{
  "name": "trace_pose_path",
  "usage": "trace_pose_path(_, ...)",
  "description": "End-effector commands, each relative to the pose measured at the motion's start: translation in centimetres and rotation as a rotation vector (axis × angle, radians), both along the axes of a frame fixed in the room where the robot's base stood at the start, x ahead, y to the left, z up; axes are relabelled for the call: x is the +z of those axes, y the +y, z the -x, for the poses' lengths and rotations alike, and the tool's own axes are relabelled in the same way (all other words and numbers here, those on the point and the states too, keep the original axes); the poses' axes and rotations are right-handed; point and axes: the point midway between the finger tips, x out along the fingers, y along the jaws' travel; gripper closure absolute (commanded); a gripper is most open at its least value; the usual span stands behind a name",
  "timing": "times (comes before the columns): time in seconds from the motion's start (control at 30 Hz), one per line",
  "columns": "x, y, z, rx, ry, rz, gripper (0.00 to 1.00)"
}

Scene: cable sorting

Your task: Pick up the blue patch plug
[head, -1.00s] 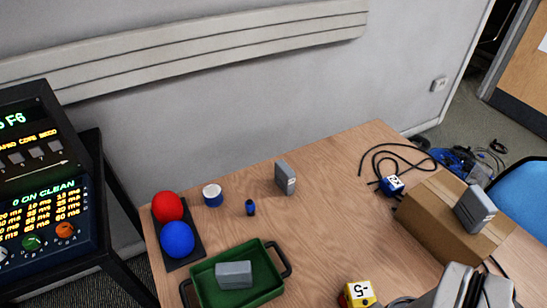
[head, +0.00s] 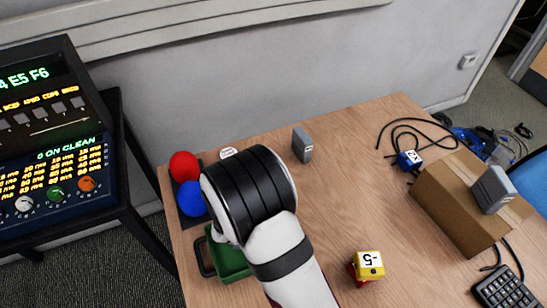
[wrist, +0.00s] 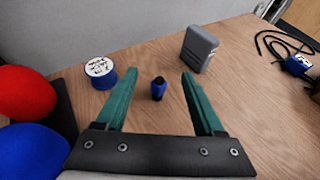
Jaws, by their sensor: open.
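The blue patch plug (wrist: 158,90) is a small dark blue piece with a black top, standing on the wooden table in the wrist view. My gripper (wrist: 160,76) is open, with one green finger to the left of the plug and one to the right. The plug shows in the gap between them, clear of both fingers in the picture. In the head view my arm hides the plug and the fingers.
A white-topped blue spool (wrist: 100,72) stands left of the plug, a grey box (wrist: 198,48) to its right. Red (head: 184,165) and blue (head: 191,198) balls and a green tray (head: 230,262) are nearby. A blue cabled block (head: 409,160) and carton (head: 450,215) are at right.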

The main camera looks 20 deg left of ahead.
Motion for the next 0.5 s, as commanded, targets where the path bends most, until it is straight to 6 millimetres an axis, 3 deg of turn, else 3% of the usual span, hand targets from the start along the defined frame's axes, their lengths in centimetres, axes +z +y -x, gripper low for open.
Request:
trace_pose_path(0.1, -2.5, -0.1, 0.0, -0.003, 0.002, 0.001, 0.3)
trace_pose_path(0.27, -4.7, -0.2, -0.3, -0.007, 0.001, -0.002, 0.3)
trace_pose_path(0.5, -6.1, 0.4, -4.4, -0.009, 0.0, -0.006, 0.3)
